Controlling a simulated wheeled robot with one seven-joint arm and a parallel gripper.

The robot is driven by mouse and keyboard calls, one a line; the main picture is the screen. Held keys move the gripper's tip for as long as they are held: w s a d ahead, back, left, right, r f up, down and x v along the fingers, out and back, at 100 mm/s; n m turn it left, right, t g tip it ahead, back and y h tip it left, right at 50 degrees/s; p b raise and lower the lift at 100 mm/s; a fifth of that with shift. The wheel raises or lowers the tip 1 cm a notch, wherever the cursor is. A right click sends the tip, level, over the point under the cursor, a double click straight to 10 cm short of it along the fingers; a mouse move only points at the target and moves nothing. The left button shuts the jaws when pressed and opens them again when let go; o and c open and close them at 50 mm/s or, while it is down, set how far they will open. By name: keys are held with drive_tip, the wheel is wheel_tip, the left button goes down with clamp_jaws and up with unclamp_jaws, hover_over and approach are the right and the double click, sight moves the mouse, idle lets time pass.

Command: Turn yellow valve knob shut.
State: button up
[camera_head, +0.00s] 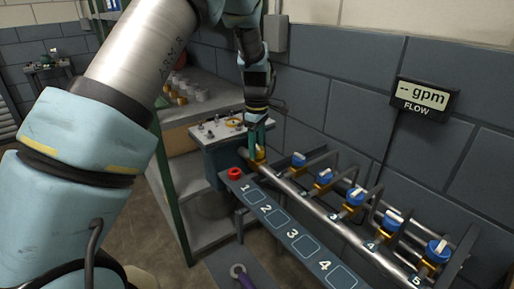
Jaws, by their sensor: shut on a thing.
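The yellow valve knob (259,155) is small in the head view, at the far left end of the silver pipe. My gripper (259,147) points down from above, with its teal fingers shut on the knob. The fingers hide part of the knob, so its exact turn angle cannot be told.
Several blue knobs (324,176) with pale handles line the silver pipe (338,226) to the right. A numbered panel (284,232) runs in front, with a red button (234,173) near its far end. A flow display (424,97) on the wall reads "-- gpm". Shelves (184,158) stand left.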

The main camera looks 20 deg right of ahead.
sight(257, 147)
drive_tip(key=m+b, duration=0.1)
drive_tip(key=m, duration=1)
drive_tip(key=shift+b, duration=0.3)
drive_tip(key=shift+m, duration=1.8)
drive_tip(key=o, duration=1.4)
drive_tip(key=shift+c, duration=0.2)
wheel_tip(257, 147, up, 11)
drive_tip(key=b, duration=0.3)
